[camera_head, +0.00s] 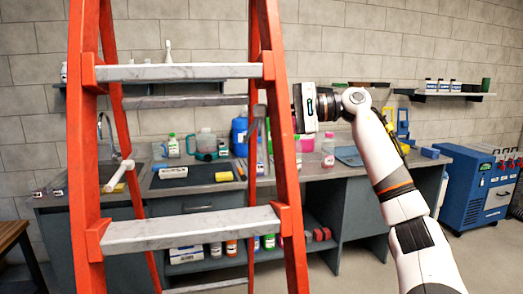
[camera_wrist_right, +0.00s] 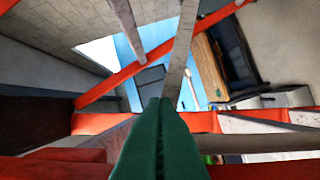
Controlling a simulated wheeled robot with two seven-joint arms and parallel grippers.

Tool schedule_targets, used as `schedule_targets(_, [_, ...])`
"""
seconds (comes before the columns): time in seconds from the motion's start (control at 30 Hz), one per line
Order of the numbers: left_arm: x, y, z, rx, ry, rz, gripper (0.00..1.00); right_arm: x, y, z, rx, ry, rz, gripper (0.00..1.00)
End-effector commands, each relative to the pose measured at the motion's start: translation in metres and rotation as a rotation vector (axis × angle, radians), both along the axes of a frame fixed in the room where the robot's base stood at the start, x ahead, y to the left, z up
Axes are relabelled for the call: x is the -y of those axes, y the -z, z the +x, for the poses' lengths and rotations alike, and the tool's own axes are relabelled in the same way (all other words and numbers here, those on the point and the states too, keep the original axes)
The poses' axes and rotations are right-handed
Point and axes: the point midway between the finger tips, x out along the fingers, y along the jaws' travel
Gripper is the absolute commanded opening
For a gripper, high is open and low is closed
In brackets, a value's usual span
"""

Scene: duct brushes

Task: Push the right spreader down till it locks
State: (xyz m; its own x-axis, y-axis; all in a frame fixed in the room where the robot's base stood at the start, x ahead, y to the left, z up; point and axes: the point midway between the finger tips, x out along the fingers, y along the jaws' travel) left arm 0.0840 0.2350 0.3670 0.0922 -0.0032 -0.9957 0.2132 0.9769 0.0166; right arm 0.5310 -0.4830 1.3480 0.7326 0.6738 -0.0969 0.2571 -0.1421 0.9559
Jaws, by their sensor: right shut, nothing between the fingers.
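An orange stepladder (camera_head: 288,160) with grey steps stands in front of me. A grey bar (camera_head: 254,130), apparently the right spreader, slants just inside its right front rail in the head view. In the right wrist view a grey bar (camera_wrist_right: 183,55) runs up from beyond the fingertips; I cannot tell whether it is the same one. My right gripper (camera_head: 304,108) is beside the right rail, at about the upper step's height. Its green fingers (camera_wrist_right: 160,103) are shut with nothing between them. Contact with the spreader cannot be made out. My left gripper is out of view.
Behind the ladder is a workbench (camera_head: 330,170) with bottles, a blue container (camera_head: 240,135) and a sink tap (camera_head: 105,125). A wall shelf (camera_head: 445,96) and a blue cabinet (camera_head: 470,190) are on the right. Some floor is bare at the lower right.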

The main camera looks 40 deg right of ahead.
Motion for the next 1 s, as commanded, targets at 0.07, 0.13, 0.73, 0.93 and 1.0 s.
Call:
schedule_targets(0.07, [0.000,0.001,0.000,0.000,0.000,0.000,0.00,0.000,-0.001,-0.001,0.005,-0.001,-0.002,0.00])
schedule_targets(0.13, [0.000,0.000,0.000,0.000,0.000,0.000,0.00,0.000,-0.001,-0.001,0.006,-0.001,-0.002,0.00])
schedule_targets(0.73, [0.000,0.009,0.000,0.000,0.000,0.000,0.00,0.025,-0.003,-0.027,0.005,0.003,0.000,0.00])
schedule_targets(0.93, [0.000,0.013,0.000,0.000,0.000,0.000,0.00,0.055,-0.007,-0.058,0.004,0.003,-0.001,0.00])
schedule_targets(1.0, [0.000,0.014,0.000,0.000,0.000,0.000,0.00,0.063,-0.008,-0.067,0.003,0.002,0.000,0.00])
